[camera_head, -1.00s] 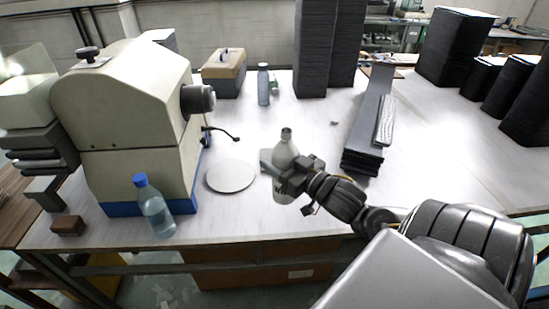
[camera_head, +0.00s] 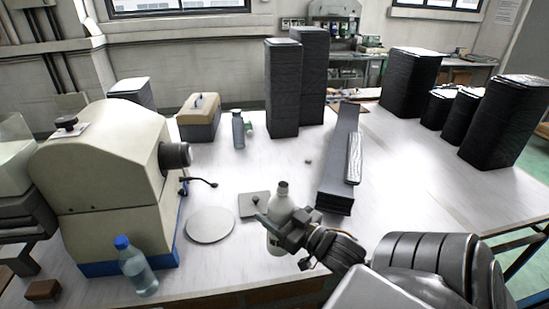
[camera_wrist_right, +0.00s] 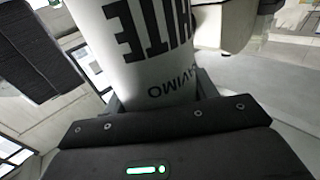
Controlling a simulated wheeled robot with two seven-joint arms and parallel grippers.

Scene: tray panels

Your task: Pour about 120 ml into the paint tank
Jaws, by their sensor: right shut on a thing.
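A white bottle (camera_head: 278,208) with a grey neck stands upright near the front of the table in the head view. My right gripper (camera_head: 276,228) is shut around its body. In the right wrist view the bottle (camera_wrist_right: 140,50) fills the space between the fingers, with large dark "WHITE" lettering. I cannot tell whether its base touches the table. A paint tank cannot be picked out for certain. A large beige machine (camera_head: 105,180) with a blue base stands at the left. My left gripper is not in view.
A blue-capped clear bottle (camera_head: 137,268) stands by the machine. A pale round disc (camera_head: 210,225) and a small grey plate (camera_head: 250,206) lie left of the held bottle. Behind are a grey bottle (camera_head: 238,130), a beige toolbox (camera_head: 199,120), dark stacks (camera_head: 283,90) and a long dark stack (camera_head: 338,165).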

